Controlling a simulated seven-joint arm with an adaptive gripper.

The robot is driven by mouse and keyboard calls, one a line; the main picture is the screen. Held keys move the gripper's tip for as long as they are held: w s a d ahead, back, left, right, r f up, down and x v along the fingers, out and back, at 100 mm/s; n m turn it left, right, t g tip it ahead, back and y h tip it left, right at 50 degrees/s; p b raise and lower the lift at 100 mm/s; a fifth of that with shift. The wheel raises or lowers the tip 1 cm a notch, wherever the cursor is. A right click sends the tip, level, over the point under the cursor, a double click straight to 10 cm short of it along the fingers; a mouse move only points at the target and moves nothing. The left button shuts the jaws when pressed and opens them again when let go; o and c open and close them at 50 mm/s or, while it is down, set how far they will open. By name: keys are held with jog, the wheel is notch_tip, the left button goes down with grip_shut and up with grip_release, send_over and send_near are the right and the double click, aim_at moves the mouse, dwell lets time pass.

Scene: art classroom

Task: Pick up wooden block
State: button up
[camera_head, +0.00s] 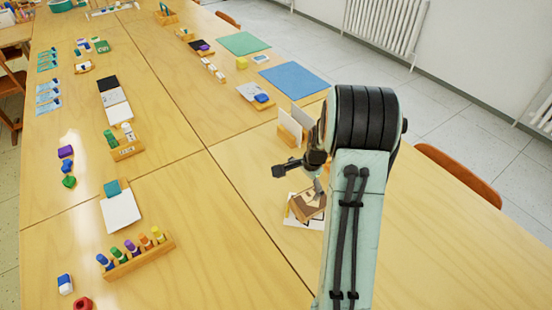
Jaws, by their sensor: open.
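A brown wooden block-like piece (308,209) sits on a white sheet (290,221) on the table, just below my gripper in the picture. Part of it is hidden behind my arm. My gripper (298,178) is open, dark and small in view. One finger reaches left and another part points down near the wooden piece. I see no contact for certain, and nothing shows between the fingers. Other wooden blocks serve as holders: one with several coloured markers (136,259), and one with green and white items (127,151).
White upright cards (291,127) stand just behind my gripper. A blue sheet (293,78) and green sheet (244,43) lie farther back. Blue and red pieces lie at the front left. The table (215,250) is clear left of the gripper. A chair (458,174) stands at right.

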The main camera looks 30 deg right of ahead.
aim_at(311, 201)
jog(key=shift+m+g, duration=0.3)
jog(key=shift+m, duration=0.2)
jog(key=s+d+f, duration=0.2)
jog(key=s+f, duration=0.1)
jog(key=shift+f, duration=0.15)
jog(key=f, duration=0.3)
jog(key=w+f, duration=0.1)
jog(key=f, duration=0.1)
jog(key=shift+w+f, duration=0.1)
jog(key=shift+f, duration=0.5)
jog(key=shift+a, duration=0.1)
jog(key=c, duration=1.2)
